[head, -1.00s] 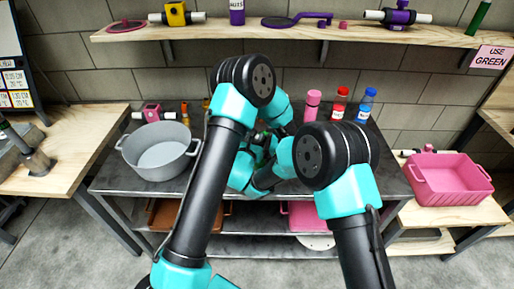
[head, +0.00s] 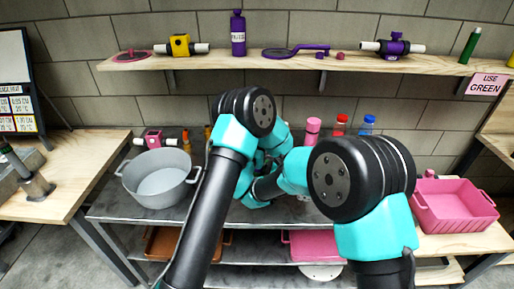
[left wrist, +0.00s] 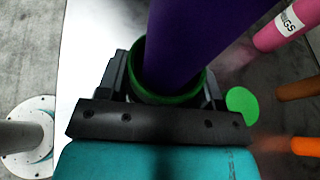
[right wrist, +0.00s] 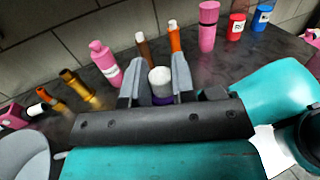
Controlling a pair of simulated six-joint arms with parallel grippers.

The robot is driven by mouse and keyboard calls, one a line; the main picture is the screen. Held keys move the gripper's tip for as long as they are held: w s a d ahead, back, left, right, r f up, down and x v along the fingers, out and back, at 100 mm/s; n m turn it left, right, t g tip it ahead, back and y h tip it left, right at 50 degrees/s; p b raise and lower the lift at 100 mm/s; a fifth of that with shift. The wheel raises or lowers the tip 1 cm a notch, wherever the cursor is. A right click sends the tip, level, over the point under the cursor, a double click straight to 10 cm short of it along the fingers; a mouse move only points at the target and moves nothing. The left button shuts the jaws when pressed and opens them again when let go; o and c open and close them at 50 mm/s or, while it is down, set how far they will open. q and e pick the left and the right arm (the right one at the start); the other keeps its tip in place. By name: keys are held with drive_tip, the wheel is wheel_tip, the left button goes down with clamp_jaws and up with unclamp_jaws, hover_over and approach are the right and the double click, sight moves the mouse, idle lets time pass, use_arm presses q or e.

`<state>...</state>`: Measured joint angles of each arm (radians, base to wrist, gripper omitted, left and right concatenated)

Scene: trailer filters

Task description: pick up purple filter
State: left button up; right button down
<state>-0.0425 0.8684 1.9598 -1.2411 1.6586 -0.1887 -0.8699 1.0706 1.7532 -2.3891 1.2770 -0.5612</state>
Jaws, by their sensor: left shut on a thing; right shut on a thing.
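In the left wrist view my left gripper (left wrist: 163,92) is shut on a green round holder (left wrist: 190,97). A long purple cylinder (left wrist: 195,40), which looks like the purple filter, stands inside or just above its rim; I cannot tell which. In the right wrist view my right gripper (right wrist: 159,80) is shut on a purple piece (right wrist: 162,101) with a white end (right wrist: 160,78) between the fingers. This looks like the same filter, but I cannot confirm it. In the head view both grippers and the held things are hidden behind my arm links.
A grey pot (head: 160,180) stands on the table's left side. Bottles stand at the back, including a pink one (head: 312,130). A pink bin (head: 454,205) is at right. The wall shelf (head: 215,62) holds a purple bottle (head: 238,35) and a purple-and-white fixture (head: 395,46).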

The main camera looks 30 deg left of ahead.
idle(0.5)
drive_tip(key=shift+r, duration=2)
drive_tip(key=shift+r, duration=0.1)
drive_tip(key=shift+r, duration=1.05)
use_arm(q)
drive_tip(key=o, duration=1.1)
